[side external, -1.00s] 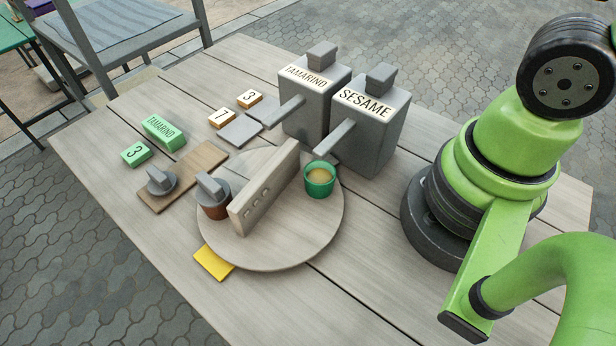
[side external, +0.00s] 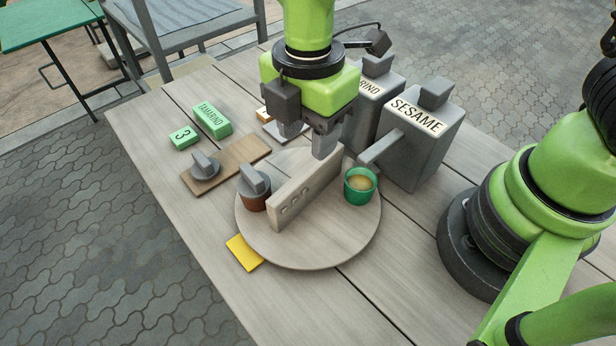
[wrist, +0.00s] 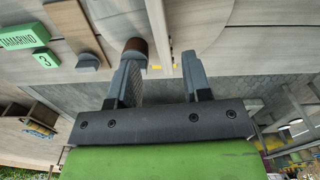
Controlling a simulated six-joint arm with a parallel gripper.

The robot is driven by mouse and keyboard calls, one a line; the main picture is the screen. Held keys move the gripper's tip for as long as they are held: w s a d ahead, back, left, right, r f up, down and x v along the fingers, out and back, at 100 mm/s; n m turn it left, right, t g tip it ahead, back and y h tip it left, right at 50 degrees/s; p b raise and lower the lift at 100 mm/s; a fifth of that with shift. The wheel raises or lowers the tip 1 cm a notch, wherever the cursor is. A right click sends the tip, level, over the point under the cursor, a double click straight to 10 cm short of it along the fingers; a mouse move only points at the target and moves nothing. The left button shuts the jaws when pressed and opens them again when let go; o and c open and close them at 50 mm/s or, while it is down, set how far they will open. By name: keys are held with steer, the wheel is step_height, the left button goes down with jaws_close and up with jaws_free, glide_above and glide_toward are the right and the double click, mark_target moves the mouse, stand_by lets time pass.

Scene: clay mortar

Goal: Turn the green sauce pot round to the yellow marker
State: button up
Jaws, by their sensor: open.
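The green sauce pot (side external: 360,187), with pale sauce inside, stands upright on the right side of a round wooden turntable (side external: 310,255). An upright board (side external: 305,190) with slots crosses the turntable, with the pot on its right side. The yellow marker (side external: 244,253) lies flat on the table by the turntable's front-left edge. My gripper (side external: 308,140) is open and empty, pointing down over the board's far end, apart from the pot. In the wrist view, the board shows between my fingers (wrist: 160,75); the green pot is not visible there.
A brown pot with a grey lid (side external: 254,188) stands left of the board. Two grey dispensers, including SESAME (side external: 415,130), stand close behind the turntable, one handle reaching toward the green pot. A small wooden board (side external: 225,165) holds another grey lid. The front table is clear.

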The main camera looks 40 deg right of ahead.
mark_target(308, 171)
step_height(308, 171, down, 10)
stand_by(0.5)
jaws_close()
